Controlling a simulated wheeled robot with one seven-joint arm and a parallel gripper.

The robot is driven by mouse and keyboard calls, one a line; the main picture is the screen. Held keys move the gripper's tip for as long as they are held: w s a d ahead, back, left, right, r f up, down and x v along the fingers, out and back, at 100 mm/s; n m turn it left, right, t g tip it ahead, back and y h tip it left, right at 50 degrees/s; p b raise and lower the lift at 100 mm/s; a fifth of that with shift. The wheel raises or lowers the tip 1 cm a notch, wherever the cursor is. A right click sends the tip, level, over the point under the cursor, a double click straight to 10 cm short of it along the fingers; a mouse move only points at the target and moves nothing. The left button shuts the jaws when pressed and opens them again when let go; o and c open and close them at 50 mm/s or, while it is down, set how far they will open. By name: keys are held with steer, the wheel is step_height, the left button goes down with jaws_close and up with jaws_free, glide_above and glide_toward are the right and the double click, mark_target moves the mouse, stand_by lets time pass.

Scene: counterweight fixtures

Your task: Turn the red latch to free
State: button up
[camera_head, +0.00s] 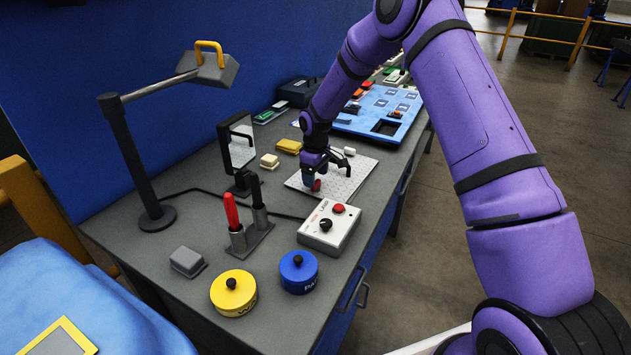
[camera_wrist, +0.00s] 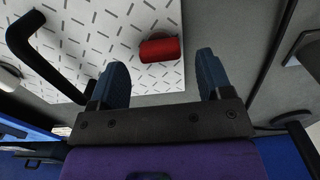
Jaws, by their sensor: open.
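The red latch (camera_wrist: 161,49), seen as a short red rounded piece, is on the white slotted board (camera_wrist: 100,30) in the wrist view. It also shows as a small red spot in the head view (camera_head: 316,185). My gripper (camera_wrist: 162,60) is open, with one blue-grey finger to each side of the red piece in the wrist view. A gap shows between the piece and each finger. I cannot tell how far the fingertips are above the board. In the head view my gripper (camera_head: 311,182) is low over the board and partly hides the latch's surroundings.
A black bent handle (camera_wrist: 38,50) is close left of my gripper in the wrist view. A control box (camera_head: 328,228) with a red button, a tool stand (camera_head: 248,243), a mirror (camera_head: 240,146) and yellow (camera_head: 232,299) and blue (camera_head: 298,278) weights stand on the bench.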

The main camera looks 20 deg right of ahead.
step_height(320, 180, up, 8)
stand_by(0.4)
steer(key=s+d+r+m+t, duration=0.1)
steer(key=s+d+r+m, duration=0.1)
steer(key=s+r, duration=0.85)
steer(key=s+d+r+m+t, duration=0.1)
steer(key=s+d+r+m, duration=0.1)
steer(key=s+r, duration=0.8)
steer(key=s+d+r+m+t, duration=0.1)
steer(key=s+r+m, duration=0.1)
steer(key=s, duration=1)
steer(key=s+d+r+m+t, duration=0.2)
steer(key=s+r, duration=0.3)
steer(key=s, duration=0.7)
steer(key=shift+s+r, duration=0.3)
